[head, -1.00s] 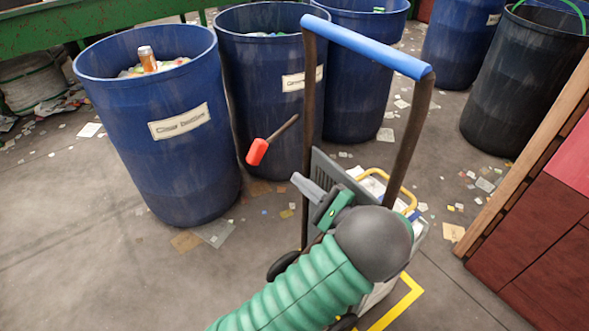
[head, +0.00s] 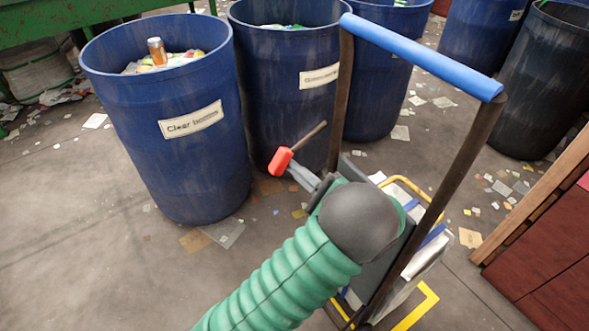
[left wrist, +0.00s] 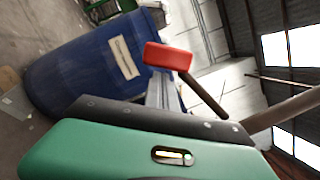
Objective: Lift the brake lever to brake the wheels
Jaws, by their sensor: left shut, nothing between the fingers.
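The brake lever, a dark rod with a red end (head: 281,161), sticks out to the left beside the cart's upright and slopes down to its red tip. My left gripper (head: 300,175) is shut and empty; its narrow grey fingers reach up to just under the red end. In the left wrist view the red end (left wrist: 168,57) stands just beyond the fingers (left wrist: 160,92). Whether they touch it I cannot tell. The cart's blue handle bar (head: 420,54) is above right. My left arm hides part of the cart and its wheels. My right gripper is out of view.
A blue bin labelled "Clear bottles" (head: 165,150) stands left of the lever, with another blue bin (head: 280,95) behind it. A dark bin (head: 540,85) and a red-brown panel (head: 545,245) are at right. Floor at lower left is open, with scraps.

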